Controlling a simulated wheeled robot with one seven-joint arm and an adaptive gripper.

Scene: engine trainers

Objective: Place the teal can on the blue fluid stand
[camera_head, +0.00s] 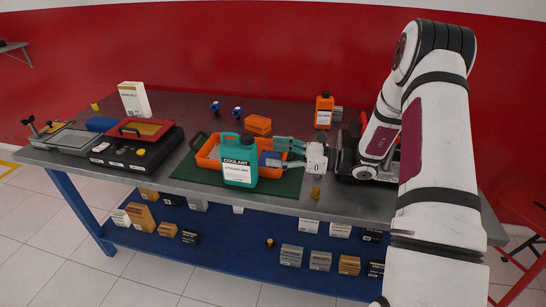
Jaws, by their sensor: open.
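The teal can (239,163) is a jug with a white label reading COOLANT, upright near the front edge of the table, in front of the orange tray. My gripper (273,152) is just right of the can, its fingers open and pointing left towards it. No grip on the can shows. A blue patch (267,158) shows between the fingers, beside the can; I cannot tell whether it is the blue fluid stand. A flat blue block (102,124) lies further left, by the black unit. What lies under the can is partly hidden.
The orange tray (201,140) stands on a green mat (190,171) behind the can. A black unit (131,152) with a red-framed top is at left. Orange blocks (258,125), an orange bottle (324,111) and a white box (134,99) stand at the back. A small yellow piece (316,192) is near the front edge.

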